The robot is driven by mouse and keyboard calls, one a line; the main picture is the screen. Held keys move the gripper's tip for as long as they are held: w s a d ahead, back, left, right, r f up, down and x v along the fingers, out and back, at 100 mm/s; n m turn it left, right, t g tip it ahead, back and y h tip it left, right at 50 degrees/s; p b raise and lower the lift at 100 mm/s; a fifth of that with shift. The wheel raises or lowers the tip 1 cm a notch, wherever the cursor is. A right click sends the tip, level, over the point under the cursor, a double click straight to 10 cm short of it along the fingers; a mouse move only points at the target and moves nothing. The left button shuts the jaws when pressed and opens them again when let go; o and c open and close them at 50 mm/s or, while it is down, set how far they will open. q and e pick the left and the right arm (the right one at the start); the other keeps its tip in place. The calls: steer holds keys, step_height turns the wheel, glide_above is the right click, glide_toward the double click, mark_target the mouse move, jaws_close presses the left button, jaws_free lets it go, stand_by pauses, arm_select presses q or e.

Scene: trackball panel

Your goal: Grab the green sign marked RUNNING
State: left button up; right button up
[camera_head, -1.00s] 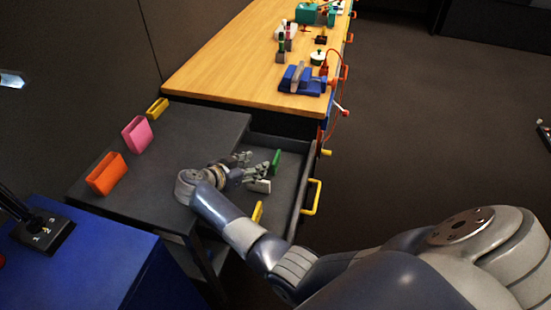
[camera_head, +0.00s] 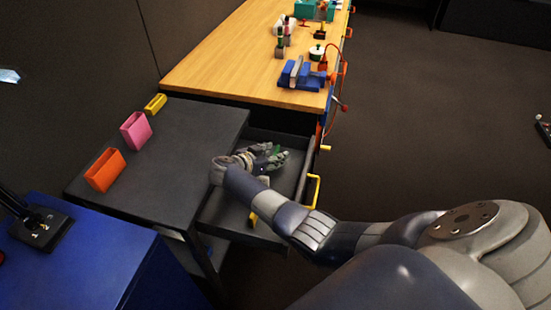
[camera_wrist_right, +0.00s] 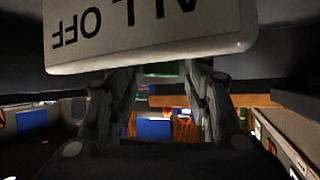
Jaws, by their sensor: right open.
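The green sign (camera_head: 275,153) is in the open drawer, partly hidden by my right gripper (camera_head: 279,157), so its lettering is not readable. A green patch (camera_wrist_right: 160,69) shows between the fingers in the right wrist view. My right gripper (camera_wrist_right: 163,78) is open, with its fingers at the green sign. Whether they touch it I cannot tell. My left gripper is not in view.
A white sign marked ALL OFF (camera_wrist_right: 150,35) looms close to the wrist camera. A yellow sign (camera_head: 253,218) is in the drawer's (camera_head: 225,218) near part.

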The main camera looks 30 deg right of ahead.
jaws_close()
